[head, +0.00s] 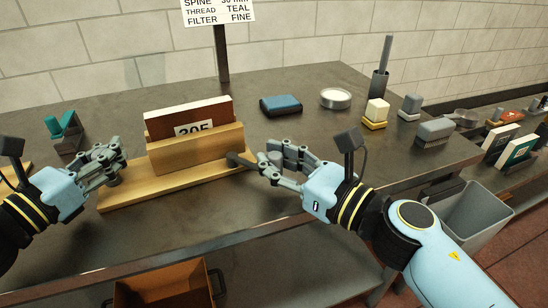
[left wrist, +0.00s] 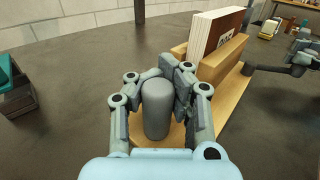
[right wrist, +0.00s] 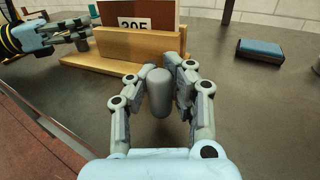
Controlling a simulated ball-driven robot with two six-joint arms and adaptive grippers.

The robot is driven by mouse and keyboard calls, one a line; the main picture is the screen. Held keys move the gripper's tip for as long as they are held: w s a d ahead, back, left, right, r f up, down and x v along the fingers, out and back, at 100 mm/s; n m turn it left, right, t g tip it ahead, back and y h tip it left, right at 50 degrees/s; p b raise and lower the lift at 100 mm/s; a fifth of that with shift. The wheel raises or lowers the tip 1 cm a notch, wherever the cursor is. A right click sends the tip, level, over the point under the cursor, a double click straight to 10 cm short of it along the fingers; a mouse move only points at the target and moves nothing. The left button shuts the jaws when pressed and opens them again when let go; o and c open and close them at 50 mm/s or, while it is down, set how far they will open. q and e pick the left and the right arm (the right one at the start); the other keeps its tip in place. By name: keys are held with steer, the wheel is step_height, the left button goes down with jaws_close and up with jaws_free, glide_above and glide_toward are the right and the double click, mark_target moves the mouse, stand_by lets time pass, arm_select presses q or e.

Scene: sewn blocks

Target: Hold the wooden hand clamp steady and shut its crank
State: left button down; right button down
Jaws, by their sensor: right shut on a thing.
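The wooden hand clamp (head: 200,151) stands on the dark table, with a long base and upright boards. A dark red book block (head: 188,113) with a "305" label stands upright between its boards. A grey upright post (left wrist: 157,112) rises at the left end of the clamp's base. The grey crank (head: 236,158) comes out at the clamp's right end. Its rounded grey knob (right wrist: 159,92) is between the fingers of my right gripper (head: 275,168), which is shut on it.
A blue book block (head: 281,105), a round metal dish (head: 335,98) and several small blocks and brushes stand at the back right. A teal-topped holder (head: 65,130) is at the left. A sign post (head: 221,55) rises behind the clamp. The table's front edge is close to both arms.

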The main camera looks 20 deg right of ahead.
steer(key=shift+d, duration=0.1)
steer(key=shift+w+d+n+g+y, duration=0.3)
steer(key=shift+n+y, duration=0.1)
steer(key=shift+y, duration=0.2)
steer(key=c, duration=1.1)
jaws_free()
steer(key=shift+s, duration=0.1)
steer(key=shift+a, duration=0.1)
steer(key=v, duration=1.2)
steer(key=shift+s+a, duration=0.1)
